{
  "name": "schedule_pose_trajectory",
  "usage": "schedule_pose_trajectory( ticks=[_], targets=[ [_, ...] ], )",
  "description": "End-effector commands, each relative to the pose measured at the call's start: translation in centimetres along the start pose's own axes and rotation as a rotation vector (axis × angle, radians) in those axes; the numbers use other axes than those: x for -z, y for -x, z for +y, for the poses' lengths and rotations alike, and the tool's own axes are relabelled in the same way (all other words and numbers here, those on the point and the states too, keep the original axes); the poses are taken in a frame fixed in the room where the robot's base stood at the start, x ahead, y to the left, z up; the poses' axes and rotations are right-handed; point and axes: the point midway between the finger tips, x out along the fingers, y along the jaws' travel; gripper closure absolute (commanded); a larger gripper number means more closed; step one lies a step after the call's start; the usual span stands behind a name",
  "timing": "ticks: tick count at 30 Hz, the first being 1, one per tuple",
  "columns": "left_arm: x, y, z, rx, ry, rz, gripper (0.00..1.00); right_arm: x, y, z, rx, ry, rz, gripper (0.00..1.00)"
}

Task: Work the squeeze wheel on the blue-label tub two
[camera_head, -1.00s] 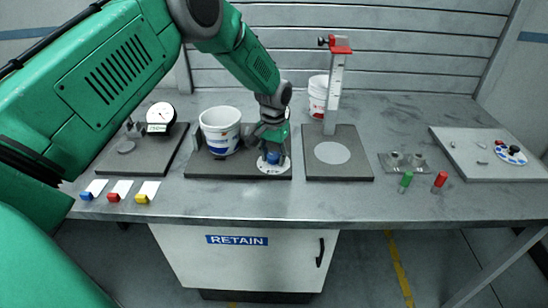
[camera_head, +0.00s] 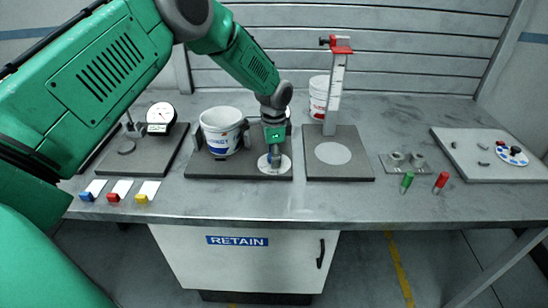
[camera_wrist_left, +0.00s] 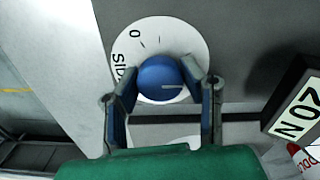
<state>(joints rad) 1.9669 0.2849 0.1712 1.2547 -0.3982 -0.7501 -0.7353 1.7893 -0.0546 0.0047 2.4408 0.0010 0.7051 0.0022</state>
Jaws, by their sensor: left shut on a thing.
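The squeeze wheel is a blue knob (camera_wrist_left: 160,78) on a white round dial (camera_wrist_left: 188,40) with a "0" mark and tick lines, seen in the left wrist view. In the head view the dial (camera_head: 284,163) sits at the right front of a dark base plate. My left gripper (camera_wrist_left: 163,85) points down over the knob, shut on it, one finger on each side; it also shows in the head view (camera_head: 275,158). The blue-label tub (camera_head: 221,130) is a white bucket standing on the same plate, left of my gripper. My right gripper is not in view.
A dial gauge (camera_head: 160,116) stands on a plate at the left. A red-topped height post (camera_head: 335,85) stands on a plate right of the gripper, with another white tub (camera_head: 319,98) behind. Blue, red (camera_head: 113,197) and yellow tags lie along the front. Green and red pegs (camera_head: 440,181) are at the right.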

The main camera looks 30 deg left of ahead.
Motion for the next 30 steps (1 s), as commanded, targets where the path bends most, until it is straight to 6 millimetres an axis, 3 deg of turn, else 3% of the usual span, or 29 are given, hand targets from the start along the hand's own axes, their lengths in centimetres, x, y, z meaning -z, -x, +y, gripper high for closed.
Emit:
schedule_pose_trajectory(
  ticks=[15,30],
  targets=[
    [0.39,0.31,-0.31,0.013,-0.398,0.01,0.93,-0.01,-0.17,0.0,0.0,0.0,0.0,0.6],
    [0.39,0.27,-0.26,0.013,-0.513,0.009,0.93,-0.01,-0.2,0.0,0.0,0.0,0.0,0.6]
  ],
)
